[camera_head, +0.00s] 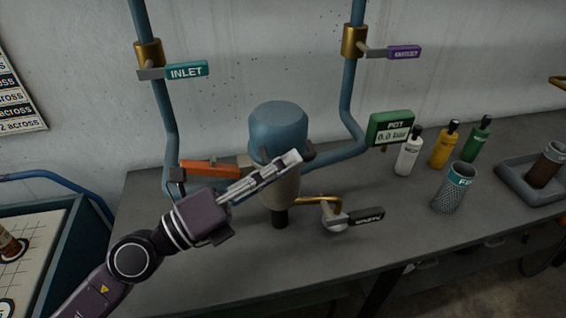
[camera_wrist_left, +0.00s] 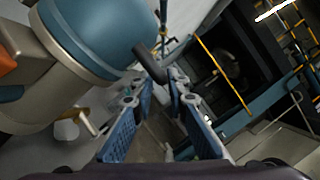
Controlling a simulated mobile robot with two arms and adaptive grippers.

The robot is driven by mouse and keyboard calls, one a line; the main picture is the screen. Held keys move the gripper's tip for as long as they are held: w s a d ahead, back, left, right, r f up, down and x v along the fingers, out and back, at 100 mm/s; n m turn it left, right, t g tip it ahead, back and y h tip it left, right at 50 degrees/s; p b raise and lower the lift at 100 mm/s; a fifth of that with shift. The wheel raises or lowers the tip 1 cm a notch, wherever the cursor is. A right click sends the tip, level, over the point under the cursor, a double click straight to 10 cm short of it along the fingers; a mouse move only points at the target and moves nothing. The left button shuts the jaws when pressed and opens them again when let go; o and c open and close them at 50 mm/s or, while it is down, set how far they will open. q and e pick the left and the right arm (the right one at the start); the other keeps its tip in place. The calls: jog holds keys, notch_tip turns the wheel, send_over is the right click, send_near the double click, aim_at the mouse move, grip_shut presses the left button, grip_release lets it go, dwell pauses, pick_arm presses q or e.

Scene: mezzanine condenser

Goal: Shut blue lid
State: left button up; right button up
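The blue lid (camera_head: 278,128) is a rounded cap on top of a beige pot body (camera_head: 284,190) on the grey bench. It fills the upper left of the left wrist view (camera_wrist_left: 98,35). A dark bar (camera_wrist_left: 151,64) sticks out from the lid's side. My left gripper (camera_head: 294,158) reaches in front of the pot, its fingers near the lid's lower right edge. In the left wrist view (camera_wrist_left: 160,82) the fingers stand apart, with the bar's end near the gap between their tips. I cannot tell whether they touch it. The lid's seam is partly hidden by the fingers. My right gripper is out of view.
An orange handle (camera_head: 210,169) sits left of the pot, a black-handled valve (camera_head: 365,216) at lower right. Blue pipes with INLET (camera_head: 187,71) and purple (camera_head: 403,52) handles rise behind. A green gauge (camera_head: 391,128), bottles (camera_head: 440,150) and mesh cup (camera_head: 454,190) stand right.

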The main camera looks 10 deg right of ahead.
pick_arm(q)
jog(key=o, duration=0.3)
jog(key=shift+w+f, duration=0.1)
jog(key=shift+f, duration=0.1)
jog(key=shift+r, duration=0.1)
jog(key=v, duration=1.2)
jog(key=shift+a, duration=0.1)
